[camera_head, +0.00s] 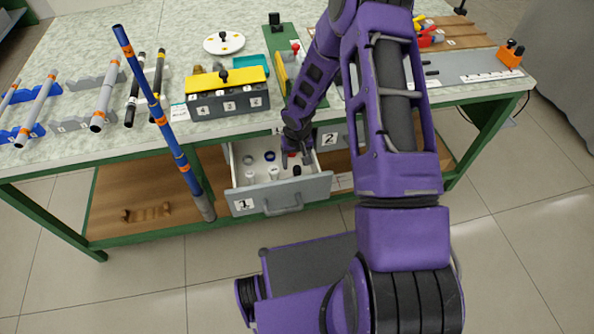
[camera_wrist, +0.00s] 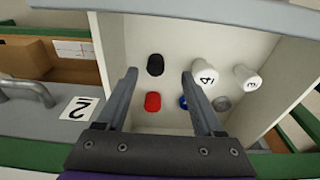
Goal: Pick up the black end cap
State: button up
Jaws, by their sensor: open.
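The black end cap (camera_wrist: 155,64) lies in the open drawer marked 1, and it also shows in the head view (camera_head: 297,170) near the drawer's front. In the wrist view it appears between the tips of my open gripper (camera_wrist: 160,75), with no finger seen touching it. My gripper (camera_head: 296,158) is over the right part of the drawer, pointing down. A red cap (camera_wrist: 152,101) lies beside the black one, also between the fingers in the wrist view. How high the fingertips are above the black cap is hard to tell.
The drawer (camera_head: 277,192) also holds a blue cap (camera_head: 269,156), a grey cap (camera_wrist: 221,103) and two white numbered pieces (camera_wrist: 205,75) (camera_wrist: 246,77). Its walls surround the fingers. A tall blue rod (camera_head: 168,128) leans left of the drawer. The green-edged table (camera_head: 130,148) is above.

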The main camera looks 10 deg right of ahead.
aim_at(297, 168)
jog(key=f, duration=0.3)
jog(key=w+f, duration=0.1)
jog(key=shift+w+d+f, duration=0.1)
jog(key=shift+d+f, duration=0.2)
grip_shut()
